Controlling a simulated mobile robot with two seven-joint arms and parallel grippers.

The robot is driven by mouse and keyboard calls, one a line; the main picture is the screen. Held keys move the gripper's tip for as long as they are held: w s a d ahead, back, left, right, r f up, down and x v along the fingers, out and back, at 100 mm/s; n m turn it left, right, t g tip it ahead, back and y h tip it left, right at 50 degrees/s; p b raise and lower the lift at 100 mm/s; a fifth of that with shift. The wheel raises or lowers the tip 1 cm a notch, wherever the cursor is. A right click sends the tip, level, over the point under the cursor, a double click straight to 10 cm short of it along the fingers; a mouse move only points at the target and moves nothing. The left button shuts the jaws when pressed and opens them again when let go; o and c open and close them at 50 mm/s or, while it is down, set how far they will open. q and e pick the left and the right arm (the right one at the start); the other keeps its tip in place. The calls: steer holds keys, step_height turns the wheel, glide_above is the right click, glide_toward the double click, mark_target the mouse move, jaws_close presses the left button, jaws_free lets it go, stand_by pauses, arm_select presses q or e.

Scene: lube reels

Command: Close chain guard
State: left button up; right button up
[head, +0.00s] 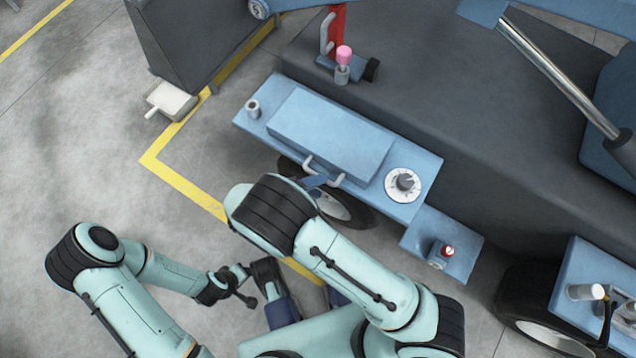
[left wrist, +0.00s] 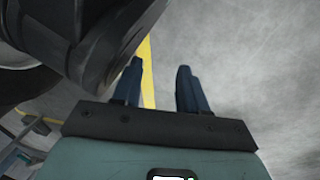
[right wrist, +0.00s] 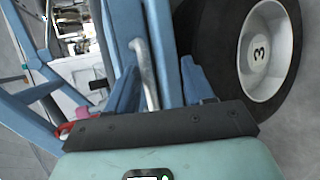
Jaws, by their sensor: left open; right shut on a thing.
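The chain guard appears to be the long blue box-shaped cover (head: 329,132) on the blue side deck of the machine. A grey bar handle (head: 324,171) is on its near edge. My right gripper (head: 314,183) is at this handle, partly hidden by my right forearm. I cannot tell whether the cover sits fully flat. My left gripper (left wrist: 158,68) is open and empty over the floor, away from the guard.
A dial (head: 404,184) and a red-topped switch (head: 448,252) are to the right of the cover. A wheel (right wrist: 268,50) is close beside my right gripper. A dark cabinet (head: 195,40) stands at upper left.

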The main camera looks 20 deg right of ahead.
arm_select(q)
steer(key=shift+t, duration=0.7)
steer(key=w+r, duration=0.1)
steer(key=w+r+p, duration=0.1)
steer(key=w+r, duration=0.1)
steer(key=w, duration=0.1)
steer(key=shift+d+r+p, duration=0.25)
steer(key=shift+p, duration=0.15)
arm_select(e)
steer(key=v, duration=1.2)
steer(key=shift+a, duration=0.1)
